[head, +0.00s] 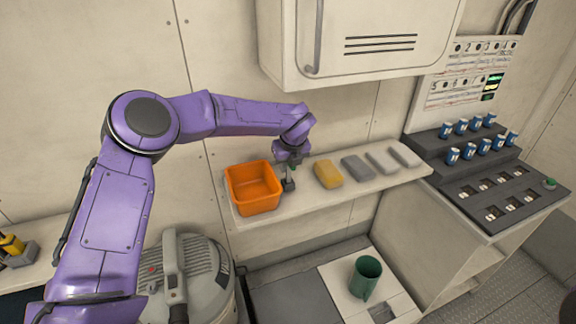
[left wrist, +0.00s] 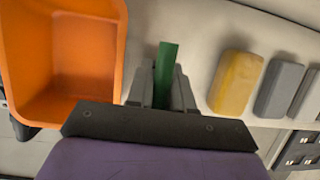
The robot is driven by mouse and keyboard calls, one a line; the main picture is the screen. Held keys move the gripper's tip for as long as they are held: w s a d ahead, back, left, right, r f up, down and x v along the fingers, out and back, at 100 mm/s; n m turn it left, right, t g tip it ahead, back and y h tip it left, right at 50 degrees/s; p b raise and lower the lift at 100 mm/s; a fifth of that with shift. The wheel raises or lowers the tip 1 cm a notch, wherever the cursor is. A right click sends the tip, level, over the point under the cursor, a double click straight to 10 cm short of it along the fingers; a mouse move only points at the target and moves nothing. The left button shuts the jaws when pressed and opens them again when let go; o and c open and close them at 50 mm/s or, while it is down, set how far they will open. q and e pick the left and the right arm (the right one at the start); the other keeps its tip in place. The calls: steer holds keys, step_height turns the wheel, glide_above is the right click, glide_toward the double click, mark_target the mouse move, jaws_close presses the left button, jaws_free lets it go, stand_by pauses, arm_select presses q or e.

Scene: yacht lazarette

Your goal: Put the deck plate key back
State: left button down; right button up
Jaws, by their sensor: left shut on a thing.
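My left gripper (head: 291,164) is over the wall shelf, just right of an orange bin (head: 254,188). In the left wrist view the gripper (left wrist: 163,88) is shut on a narrow green bar (left wrist: 165,62), which seems to be the deck plate key. The bar sticks out beyond the fingertips, apart from the orange bin (left wrist: 62,55) on its left. In the head view a small dark grey block (head: 288,185) shows below the fingers; I cannot tell whether it is part of the key. My right gripper is not in view.
A yellow block (head: 328,174) and several grey blocks (head: 357,168) line the shelf (head: 330,198) to the right. A cabinet (head: 365,40) hangs above. A green cup (head: 365,277) stands lower down. A stepped console (head: 490,170) is at right. A grey machine (head: 190,275) stands below.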

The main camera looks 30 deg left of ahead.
arm_select(q)
step_height(320, 180, down, 2)
steer(key=shift+f+p, duration=0.1)
steer(key=shift+p, duration=0.4)
steer(key=shift+f, duration=0.1)
steer(key=c, duration=1)
jaws_free()
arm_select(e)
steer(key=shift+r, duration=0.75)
arm_select(q)
steer(key=shift+s, duration=0.1)
steer(key=b+v, duration=0.2)
steer(key=v, duration=0.2)
steer(key=shift+d+b, duration=0.15)
steer(key=shift+b, duration=0.25)
steer(key=s+d+b, duration=0.2)
steer(key=s, duration=0.1)
steer(key=s+d+b, duration=0.2)
steer(key=s+d, duration=0.1)
steer(key=s+d+r+b, duration=0.1)
steer(key=s+d, duration=0.2)
steer(key=shift+d+b, duration=0.25)
steer(key=shift+b, duration=0.15)
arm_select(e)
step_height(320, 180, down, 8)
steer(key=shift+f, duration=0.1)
